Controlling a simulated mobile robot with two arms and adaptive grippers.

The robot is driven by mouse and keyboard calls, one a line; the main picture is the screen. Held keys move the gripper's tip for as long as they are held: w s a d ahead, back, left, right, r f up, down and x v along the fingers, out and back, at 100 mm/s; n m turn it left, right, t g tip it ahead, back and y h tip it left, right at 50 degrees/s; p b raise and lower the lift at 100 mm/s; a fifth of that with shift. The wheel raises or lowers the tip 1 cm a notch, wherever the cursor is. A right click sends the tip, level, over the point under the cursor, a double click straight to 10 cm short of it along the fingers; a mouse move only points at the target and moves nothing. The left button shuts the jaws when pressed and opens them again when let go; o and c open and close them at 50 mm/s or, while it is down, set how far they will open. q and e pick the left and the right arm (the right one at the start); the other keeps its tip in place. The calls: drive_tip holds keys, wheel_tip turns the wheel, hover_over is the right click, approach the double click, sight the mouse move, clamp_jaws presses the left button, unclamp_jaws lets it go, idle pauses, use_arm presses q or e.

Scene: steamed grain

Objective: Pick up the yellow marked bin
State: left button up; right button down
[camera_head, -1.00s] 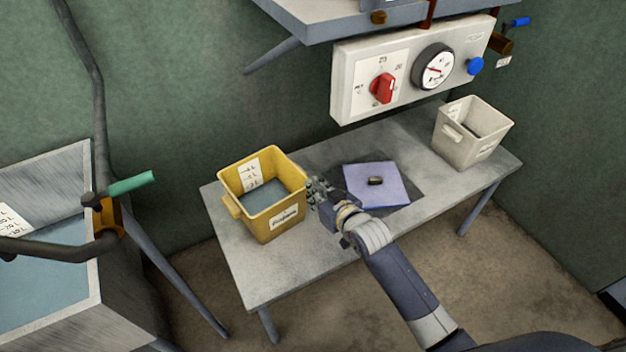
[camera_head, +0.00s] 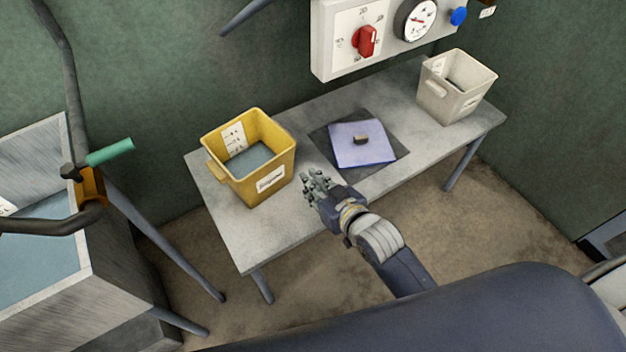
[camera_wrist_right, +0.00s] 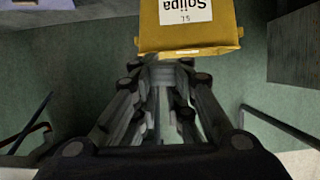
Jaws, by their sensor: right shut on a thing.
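The yellow marked bin (camera_head: 262,187) stands upright on the left part of the grey table, with a white label on its front and a blue-grey surface inside. My right gripper (camera_head: 314,186) is just right of its front face. In the right wrist view the bin (camera_wrist_right: 190,38) and its label appear upside down, with its rim at the far end of my right gripper (camera_wrist_right: 166,62). My left gripper is not in view.
A metal basin (camera_head: 130,262) with pipes stands left.

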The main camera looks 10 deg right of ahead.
drive_tip(key=shift+c, duration=2.4)
unclamp_jaws()
drive_tip(key=shift+r, duration=0.1)
drive_tip(key=v, duration=1.2)
